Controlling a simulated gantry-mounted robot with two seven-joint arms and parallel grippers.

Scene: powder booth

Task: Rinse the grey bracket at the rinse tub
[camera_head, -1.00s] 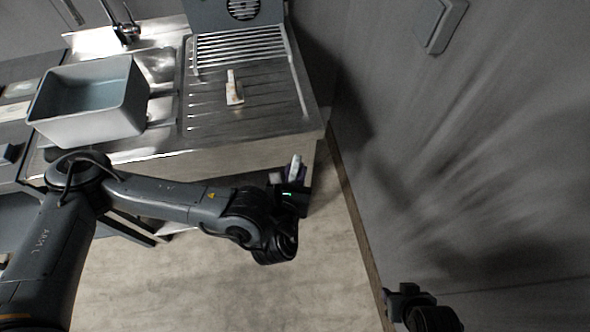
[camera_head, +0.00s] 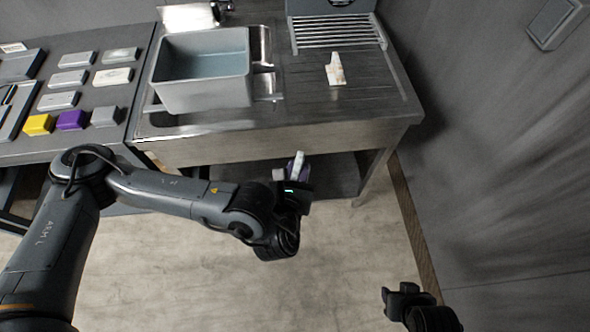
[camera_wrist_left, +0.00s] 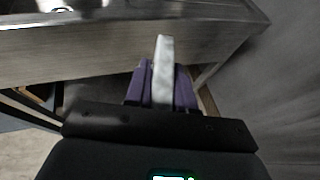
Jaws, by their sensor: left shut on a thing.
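My left gripper (camera_head: 292,180) is shut on a light grey bar-shaped piece, which I take as the grey bracket (camera_head: 299,161). In the left wrist view the bracket (camera_wrist_left: 164,75) stands up between purple parts at the jaws; its lower end is hidden. It is in front of and below the sink counter's front edge, apart from the tub. The rinse tub (camera_head: 203,98) is a grey open box with bluish water, set in the sink at the counter's left. My right gripper (camera_head: 402,295) is dark, low at right; its jaws are too small to judge.
A whitish bracket-like piece with brownish patches (camera_head: 335,70) stands on the drainboard beside a metal rack (camera_head: 335,32). A left table holds a yellow block (camera_head: 38,125), a purple block (camera_head: 71,120) and several grey blocks. A wall bounds the right; the floor in front is clear.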

